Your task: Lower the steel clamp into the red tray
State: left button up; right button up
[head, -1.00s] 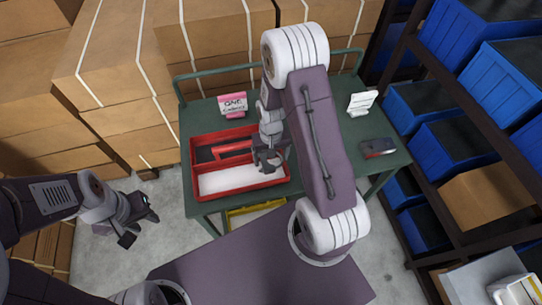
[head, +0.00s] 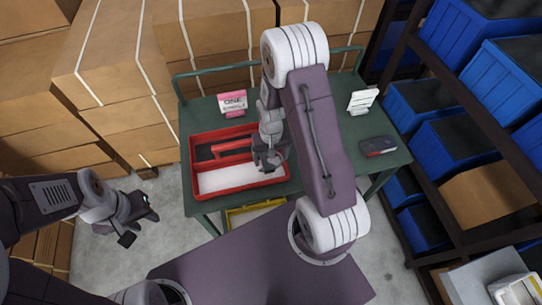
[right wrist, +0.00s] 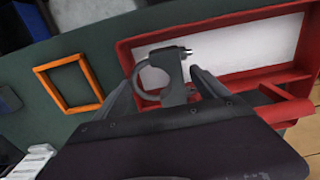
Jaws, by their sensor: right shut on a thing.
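The steel clamp (right wrist: 153,77), a grey ring with a small bolt, is held between the fingers of my right gripper (right wrist: 167,84). In the right wrist view it overlaps the near wall and white floor of the red tray (right wrist: 222,83). In the head view the red tray (head: 198,181) sits on the left of the green table, and my right gripper (head: 267,160) is over its right end. The clamp is hardly visible there, and its height above the tray floor is unclear. My left gripper (head: 137,220) is open and empty, left of the table.
The tray has a red handle bar and a dark rear compartment. An orange frame (right wrist: 70,84) lies on the table beside it. A pink sign (head: 233,102), a white sign (head: 362,101) and a dark box (head: 378,146) are on the table. Blue bins (head: 455,145) fill the right shelf.

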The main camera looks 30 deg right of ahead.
aim_at(265, 160)
jog(key=shift+f+b, duration=0.3)
jog(key=shift+f, duration=0.15)
dwell(0.4)
jog(key=o, duration=1.5)
notch_tip(265, 160, up, 9)
jog(key=shift+r, duration=0.1)
jog(key=s+a+r, duration=0.1)
jog(key=s, duration=0.1)
jog(key=s+a+r+n, duration=0.1)
jog(key=s+a, duration=0.1)
jog(key=s, duration=0.1)
jog(key=s+a+r+n+t, duration=0.1)
jog(key=s+a+r, duration=0.1)
jog(key=s, duration=0.1)
jog(key=shift+s, duration=0.15)
